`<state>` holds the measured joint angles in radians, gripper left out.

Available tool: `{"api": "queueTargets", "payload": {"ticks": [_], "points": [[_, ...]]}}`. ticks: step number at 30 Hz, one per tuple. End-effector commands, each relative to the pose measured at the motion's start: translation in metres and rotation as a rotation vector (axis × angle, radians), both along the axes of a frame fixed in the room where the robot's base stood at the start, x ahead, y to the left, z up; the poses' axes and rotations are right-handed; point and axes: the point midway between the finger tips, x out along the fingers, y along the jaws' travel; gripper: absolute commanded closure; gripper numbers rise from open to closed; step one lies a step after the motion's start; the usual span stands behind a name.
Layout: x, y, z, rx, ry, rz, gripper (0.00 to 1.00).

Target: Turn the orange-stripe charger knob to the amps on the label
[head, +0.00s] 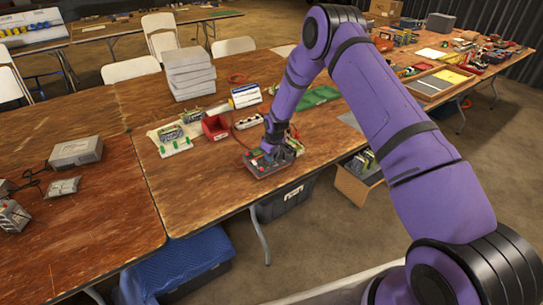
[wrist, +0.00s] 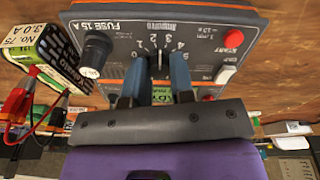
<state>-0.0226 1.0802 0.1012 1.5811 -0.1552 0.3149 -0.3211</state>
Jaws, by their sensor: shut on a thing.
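The grey charger (head: 262,170) with an orange stripe sits near the front edge of the middle table. It also shows in the wrist view (wrist: 205,25), its printing upside down. Its dark knob (wrist: 159,70) stands between my gripper's two blue fingers (wrist: 160,85), which are shut on it from both sides. A dial with small numerals lies around the knob; a pale mark points up near the 2 and 3, but the exact setting is unclear. A white label (wrist: 20,62) on a pack at the left reads "No. 75, 3.0 A". In the head view my gripper (head: 271,147) is down at the charger.
The charger has a black fuse cap (wrist: 96,50) and a red start button (wrist: 234,38). A red bin (head: 215,128), a power strip (head: 249,122) and grey stacked cases (head: 190,75) stand behind.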

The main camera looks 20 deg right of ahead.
Motion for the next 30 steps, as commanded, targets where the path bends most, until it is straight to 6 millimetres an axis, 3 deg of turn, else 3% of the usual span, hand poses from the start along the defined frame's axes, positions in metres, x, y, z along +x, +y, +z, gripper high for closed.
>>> {"api": "queueTargets", "payload": {"ticks": [12,30], "points": [[0.0013,-0.0001,0.0011,0.038,0.009,-0.213,1.0],[0.0013,-0.0002,0.0012,0.045,0.011,-0.252,1.0]]}}
